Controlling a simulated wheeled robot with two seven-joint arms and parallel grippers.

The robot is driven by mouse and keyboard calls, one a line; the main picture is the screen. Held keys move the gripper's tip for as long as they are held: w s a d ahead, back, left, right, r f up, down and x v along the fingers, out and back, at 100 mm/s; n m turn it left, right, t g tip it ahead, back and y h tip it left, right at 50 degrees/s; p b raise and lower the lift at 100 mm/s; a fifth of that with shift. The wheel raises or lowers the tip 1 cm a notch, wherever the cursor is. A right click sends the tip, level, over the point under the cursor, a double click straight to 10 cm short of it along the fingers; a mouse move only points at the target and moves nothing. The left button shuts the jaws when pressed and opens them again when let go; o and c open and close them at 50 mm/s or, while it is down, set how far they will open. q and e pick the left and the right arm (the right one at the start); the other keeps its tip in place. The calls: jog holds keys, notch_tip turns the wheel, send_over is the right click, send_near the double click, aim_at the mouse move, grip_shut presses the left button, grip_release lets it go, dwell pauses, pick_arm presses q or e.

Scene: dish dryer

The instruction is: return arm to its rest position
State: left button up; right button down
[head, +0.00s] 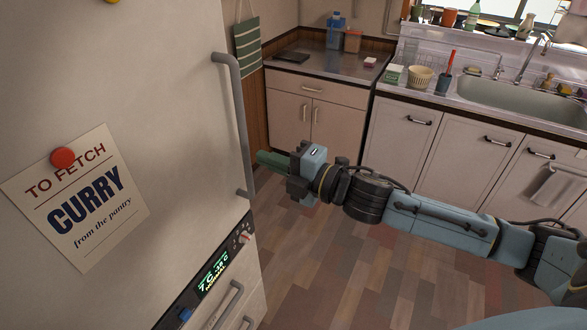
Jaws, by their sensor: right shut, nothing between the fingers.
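My right arm reaches in from the lower right across the middle of the head view. Its right gripper (272,161) points left, and its green fingers are shut with nothing held. The fingertips are close to the lower part of the grey fridge handle (238,115). I cannot tell whether they touch it. The fridge door (150,60) fills the left side and looks shut. My left gripper does not show.
A note (85,205) hangs under a red magnet (62,157). A lit display panel (213,275) sits below the door. Counters with a sink (520,95) and white cabinets (405,130) line the back. The wooden floor (330,260) is clear.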

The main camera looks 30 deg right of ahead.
jog(key=shift+b+v, duration=0.3)
jog(key=shift+v, duration=2)
jog(key=w+d+f+m+h, duration=0.1)
jog(key=d+f+m+h, duration=0.2)
jog(key=f, duration=0.4)
jog(key=w+d+f+m+g+h, duration=0.1)
jog(key=d+f+m+h, duration=0.2)
jog(key=f, duration=0.5)
jog(key=w+d+f+m+h, duration=0.1)
jog(key=d+f+m, duration=0.2)
jog(key=d+f, duration=0.3)
jog(key=s+d+f+m+g+h, duration=0.1)
jog(key=s+f+m+g, duration=0.2)
jog(key=f, duration=0.6)
jog(key=s+d+f+m+g+h, duration=0.1)
jog(key=s+f+m+h, duration=0.15)
jog(key=s+f, duration=0.45)
jog(key=s+a+f+m+g, duration=0.2)
jog(key=s+f+m+g, duration=0.2)
jog(key=s+f, duration=0.95)
jog(key=s+a+f+m+g, duration=0.2)
jog(key=s+a+f, duration=0.2)
jog(key=s, duration=0.6)
jog(key=s+a+f+m+g, duration=0.1)
jog(key=s+a+f+g, duration=0.2)
jog(key=s+f, duration=0.3)
jog(key=s+a, duration=0.1)
jog(key=s, duration=0.3)
jog(key=shift+f+m+y, duration=0.2)
jog(key=shift+m+y, duration=0.15)
